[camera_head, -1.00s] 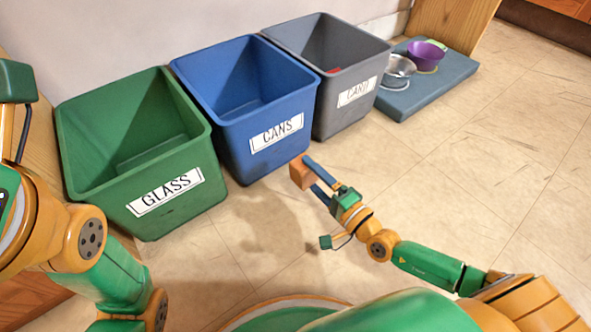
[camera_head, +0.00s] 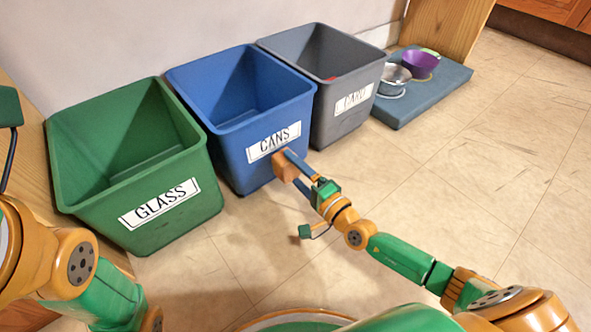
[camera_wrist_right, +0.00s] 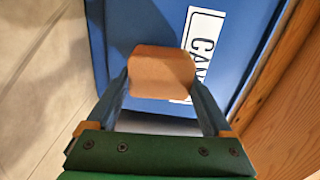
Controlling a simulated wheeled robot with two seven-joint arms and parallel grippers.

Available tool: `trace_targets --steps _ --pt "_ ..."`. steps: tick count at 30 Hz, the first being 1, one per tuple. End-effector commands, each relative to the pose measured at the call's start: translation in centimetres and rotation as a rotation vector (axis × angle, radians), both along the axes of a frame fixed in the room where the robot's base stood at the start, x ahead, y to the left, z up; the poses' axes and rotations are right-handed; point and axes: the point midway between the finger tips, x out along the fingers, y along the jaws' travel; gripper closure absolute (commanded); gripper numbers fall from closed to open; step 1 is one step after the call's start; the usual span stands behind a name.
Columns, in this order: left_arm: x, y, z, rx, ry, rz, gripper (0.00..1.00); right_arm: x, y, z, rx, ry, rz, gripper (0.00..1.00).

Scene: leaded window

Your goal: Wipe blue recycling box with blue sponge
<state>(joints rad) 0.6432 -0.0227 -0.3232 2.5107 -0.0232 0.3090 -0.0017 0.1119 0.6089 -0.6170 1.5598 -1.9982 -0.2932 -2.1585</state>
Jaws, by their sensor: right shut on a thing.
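The blue recycling box (camera_head: 235,150) stands on the floor between two other boxes, with a white CANS label on its front. It also fills the back of the right wrist view (camera_wrist_right: 130,25). My right gripper (camera_head: 289,164) is shut on an orange-brown block (camera_head: 282,168), held at the box's front by the label's lower edge. In the right wrist view the block (camera_wrist_right: 160,70) sits between the blue fingers and covers part of the label. I cannot tell whether it touches the box. No blue sponge shows. My left arm is at the left edge; its gripper is out of view.
A green GLASS box (camera_head: 150,225) stands to the left and a grey CARD box (camera_head: 335,125) to the right. A blue-grey mat (camera_head: 425,104) with a metal bowl (camera_head: 393,80) and a purple bowl (camera_head: 420,63) lies farther right. The floor at right is clear.

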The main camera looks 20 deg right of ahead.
Motion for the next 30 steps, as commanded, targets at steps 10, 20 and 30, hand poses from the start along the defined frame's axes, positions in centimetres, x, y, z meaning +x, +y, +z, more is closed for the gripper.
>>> trace_targets --steps 10,20,30 --pt "0.0 0.0 -0.1 0.0 0.0 0.0 0.5 0.2 0.1 0.0 -0.001 0.0 0.0 0.59" --pt "0.0 0.0 -0.2 0.0 0.0 0.0 0.5 0.9 0.3 0.0 0.0 0.0 0.0 0.59" --pt "0.0 0.0 -0.3 0.0 0.0 0.0 0.5 1.5 0.5 0.0 0.0 0.0 0.0 0.59"
